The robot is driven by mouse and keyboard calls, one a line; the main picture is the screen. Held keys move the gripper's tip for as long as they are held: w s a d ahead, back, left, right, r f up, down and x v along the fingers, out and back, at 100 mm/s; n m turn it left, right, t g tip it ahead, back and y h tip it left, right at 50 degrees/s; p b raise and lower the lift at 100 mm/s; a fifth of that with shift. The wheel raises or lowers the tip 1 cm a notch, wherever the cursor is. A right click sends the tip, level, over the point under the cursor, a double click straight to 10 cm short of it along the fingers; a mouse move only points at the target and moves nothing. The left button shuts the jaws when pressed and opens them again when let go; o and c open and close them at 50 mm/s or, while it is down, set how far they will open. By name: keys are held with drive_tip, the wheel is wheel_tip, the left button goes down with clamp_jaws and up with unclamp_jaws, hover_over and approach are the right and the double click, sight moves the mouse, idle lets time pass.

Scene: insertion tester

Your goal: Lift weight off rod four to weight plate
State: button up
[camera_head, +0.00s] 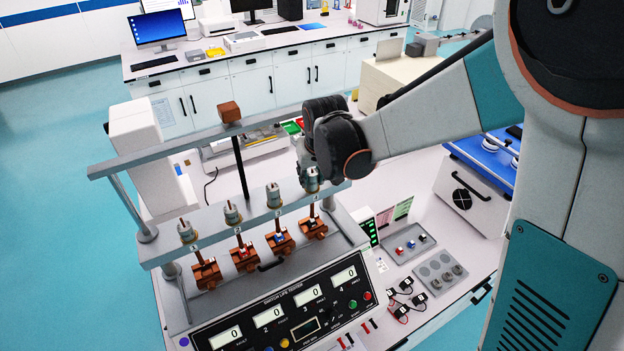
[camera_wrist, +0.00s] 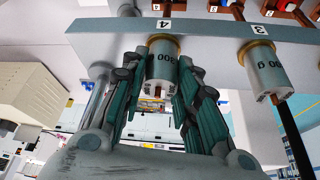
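The weight on rod four is a silver cylinder (camera_head: 312,180) at the right end of the tester's row, above the "4" label. In the wrist view this weight (camera_wrist: 161,66), marked 300, sits between the two green fingers of my gripper (camera_wrist: 162,72). The fingers stand close on either side; I cannot tell whether they touch it. In the head view my gripper (camera_head: 308,172) is at the rod-four weight, partly hidden by my wrist. The weight plate (camera_head: 428,287) is a grey plate with round recesses and small metal pieces, lower right of the tester.
Weights stand on the other rods, including rod three (camera_head: 274,196), beside my gripper (camera_wrist: 265,70). A grey crossbar (camera_head: 190,143) on posts spans behind the row. The display panel (camera_head: 300,310) lies in front. A switch tray (camera_head: 409,243) sits near the weight plate.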

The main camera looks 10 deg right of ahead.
clamp_jaws()
wheel_tip(320, 180, up, 10)
drive_tip(key=b, duration=0.1)
idle(0.6)
drive_tip(key=shift+s, duration=0.1)
